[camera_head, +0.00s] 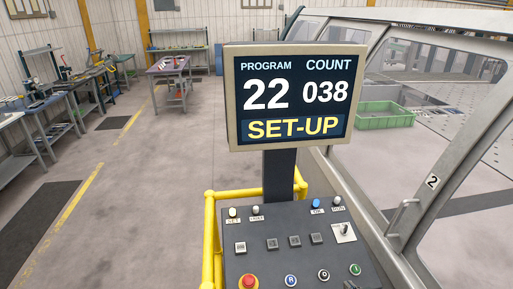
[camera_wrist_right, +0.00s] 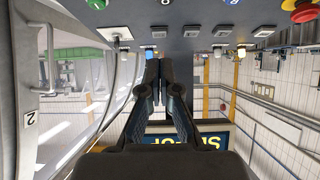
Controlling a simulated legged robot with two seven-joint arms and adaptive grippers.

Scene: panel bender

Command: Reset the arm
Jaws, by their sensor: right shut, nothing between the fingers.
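The control panel (camera_head: 290,245) stands in front of me, with a red emergency button (camera_head: 248,282), a blue R button (camera_head: 291,281), a black 0 button (camera_head: 323,275) and a green I button (camera_head: 355,270). A selector switch (camera_head: 344,232) sits at its right. A blue lamp (camera_head: 316,203) shows at the back edge. The display (camera_head: 292,97) reads program 22, count 038, SET-UP. My right gripper (camera_wrist_right: 152,66) is shut and empty in the right wrist view, its fingertips near the blue lamp (camera_wrist_right: 149,52); whether they touch cannot be told. My left gripper is not in view.
A yellow rail (camera_head: 212,240) runs around the panel's left side. The machine's windowed frame (camera_head: 430,182) stands at the right, with a green crate (camera_head: 385,115) behind the glass. Workbenches (camera_head: 40,105) line the far left. The floor between is clear.

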